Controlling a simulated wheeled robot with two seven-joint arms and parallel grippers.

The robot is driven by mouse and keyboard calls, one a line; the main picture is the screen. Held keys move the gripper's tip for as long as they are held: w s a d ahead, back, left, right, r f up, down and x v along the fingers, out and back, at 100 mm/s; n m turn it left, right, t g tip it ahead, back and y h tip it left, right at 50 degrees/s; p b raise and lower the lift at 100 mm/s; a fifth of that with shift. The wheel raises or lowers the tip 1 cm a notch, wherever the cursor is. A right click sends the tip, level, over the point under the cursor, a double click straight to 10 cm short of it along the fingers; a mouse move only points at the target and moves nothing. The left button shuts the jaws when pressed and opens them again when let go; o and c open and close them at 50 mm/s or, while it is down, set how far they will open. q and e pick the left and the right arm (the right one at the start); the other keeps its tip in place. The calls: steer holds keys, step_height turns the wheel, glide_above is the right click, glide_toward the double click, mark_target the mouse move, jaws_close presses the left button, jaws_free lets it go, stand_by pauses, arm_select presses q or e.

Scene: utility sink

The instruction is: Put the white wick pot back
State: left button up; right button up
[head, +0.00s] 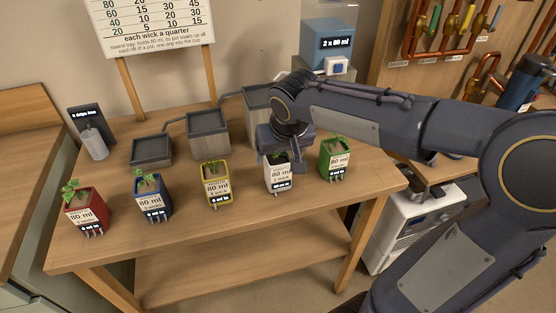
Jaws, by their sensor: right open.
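The white wick pot (278,180) stands upright near the front edge of the wooden table, between the yellow pot and the green pot. It has a small plant, a label reading 80 ml and a wick at its base. My right gripper (279,155) is open and right over the pot, pointing down. It hides part of the plant and the rim. I cannot tell whether its fingers touch the pot. My left gripper is not in view.
A red pot (88,211), blue pot (153,198), yellow pot (216,185) and green pot (335,160) share the row. Behind stand stepped grey trays: low (151,151), middle (208,133) and tall (257,104).

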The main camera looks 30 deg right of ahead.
steer(key=s+a+f+y, duration=0.2)
steer(key=s+a, duration=0.1)
steer(key=s, duration=0.6)
steer(key=s+a+f+n+t+y, duration=0.1)
steer(key=s+a+f+y, duration=0.1)
steer(key=s, duration=0.8)
steer(key=shift+s+a+y, duration=0.2)
steer(key=shift+a+y, duration=0.2)
steer(key=shift+a, duration=0.4)
